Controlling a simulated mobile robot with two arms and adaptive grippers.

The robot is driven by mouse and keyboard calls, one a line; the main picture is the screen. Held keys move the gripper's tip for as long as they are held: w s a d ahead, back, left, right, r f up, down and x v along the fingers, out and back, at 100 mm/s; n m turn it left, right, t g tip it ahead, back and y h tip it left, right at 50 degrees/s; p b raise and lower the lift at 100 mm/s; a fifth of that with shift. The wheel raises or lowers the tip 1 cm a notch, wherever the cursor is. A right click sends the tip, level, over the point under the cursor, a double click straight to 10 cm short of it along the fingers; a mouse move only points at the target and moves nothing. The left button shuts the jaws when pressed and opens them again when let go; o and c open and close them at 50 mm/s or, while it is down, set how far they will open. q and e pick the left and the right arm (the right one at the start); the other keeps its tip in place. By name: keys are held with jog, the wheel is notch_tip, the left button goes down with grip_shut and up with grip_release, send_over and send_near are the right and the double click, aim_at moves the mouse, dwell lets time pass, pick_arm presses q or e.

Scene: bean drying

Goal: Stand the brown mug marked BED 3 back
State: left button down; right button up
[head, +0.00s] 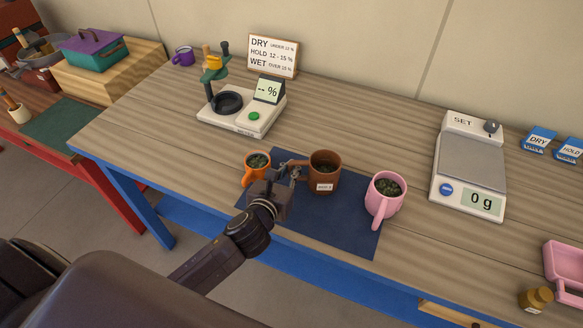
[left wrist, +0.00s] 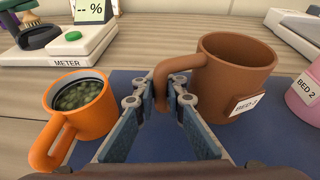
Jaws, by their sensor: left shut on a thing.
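The brown mug marked BED 3 (head: 325,168) is at the blue mat (head: 345,228), upright or nearly so, with dark contents inside. I cannot tell whether its base touches the mat. My left gripper (head: 294,171) is shut on its handle. In the left wrist view the fingers (left wrist: 161,95) pinch the handle of the brown mug (left wrist: 232,72), whose label faces right. An orange mug (head: 256,166) with greenish beans stands to the left of it, and a pink mug (head: 385,196) with beans stands to the right. My right gripper is not in view.
A moisture meter (head: 244,116) stands behind the mugs, with a sign (head: 272,56) behind it. A scale (head: 470,165) reading 0 g is on the right. A purple mug (head: 183,56) stands at the back left. Clear tabletop lies between the meter and scale.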

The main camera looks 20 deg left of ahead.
pick_arm(q)
jog(key=c, duration=2.5)
grip_release()
jog(key=shift+f, duration=0.1)
jog(key=o, duration=0.5)
